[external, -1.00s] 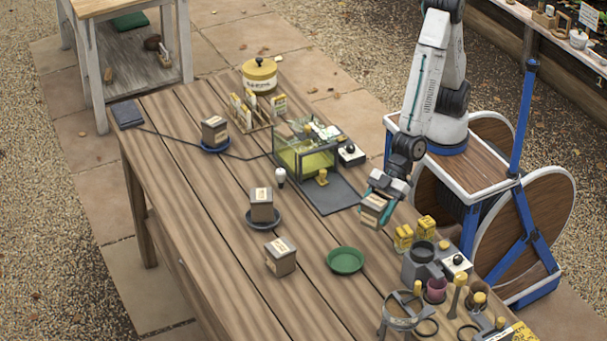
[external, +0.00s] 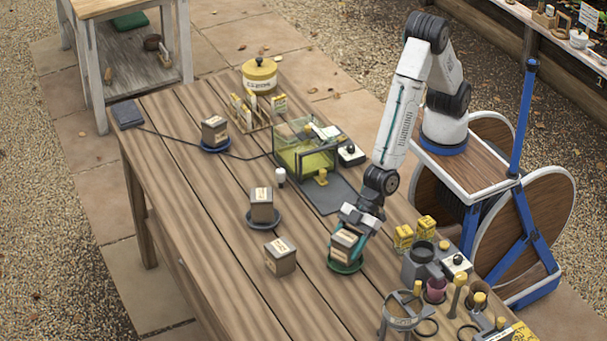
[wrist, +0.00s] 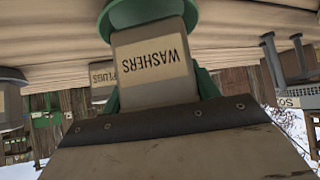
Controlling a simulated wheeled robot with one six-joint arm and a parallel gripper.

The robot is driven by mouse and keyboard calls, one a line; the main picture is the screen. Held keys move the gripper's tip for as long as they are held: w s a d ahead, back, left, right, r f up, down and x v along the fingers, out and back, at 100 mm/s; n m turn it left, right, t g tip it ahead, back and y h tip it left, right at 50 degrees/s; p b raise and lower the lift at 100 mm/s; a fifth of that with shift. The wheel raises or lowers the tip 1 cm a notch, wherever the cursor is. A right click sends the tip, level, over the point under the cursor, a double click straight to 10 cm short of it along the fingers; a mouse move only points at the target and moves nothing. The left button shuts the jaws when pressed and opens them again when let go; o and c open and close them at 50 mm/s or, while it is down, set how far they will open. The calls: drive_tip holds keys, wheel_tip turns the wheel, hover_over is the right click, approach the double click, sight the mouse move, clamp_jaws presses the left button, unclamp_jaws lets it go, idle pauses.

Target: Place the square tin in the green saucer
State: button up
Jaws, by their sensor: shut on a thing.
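A square tin (external: 345,243) with a pale label is held in my gripper (external: 350,240), which is shut on it. In the wrist view the tin (wrist: 153,65) fills the upper middle, and its label reads "WASHERS". The green saucer (external: 344,267) is right under the tin in the external view. In the wrist view the saucer (wrist: 122,12) shows at the top edge, at the tin's far end. The tin looks inside or just over the saucer; I cannot tell whether it touches the bottom.
Another square tin (external: 280,257) stands on the table to the left. Two more tins stand on dark blue saucers (external: 263,220) farther back. A grey planter block (external: 420,265), yellow boxes (external: 404,238) and a ring stand (external: 400,313) crowd the right. A glass case (external: 305,155) stands behind.

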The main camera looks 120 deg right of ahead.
drive_tip(key=shift+f, duration=0.15)
drive_tip(key=o, duration=1.3)
drive_tip(key=shift+f, duration=0.1)
drive_tip(key=shift+s+r, duration=0.15)
drive_tip(key=shift+r, duration=0.35)
drive_tip(key=v, duration=1.1)
drive_tip(key=shift+s+d+r, duration=0.15)
drive_tip(key=shift+s+r, duration=0.05)
drive_tip(key=shift+s, duration=0.05)
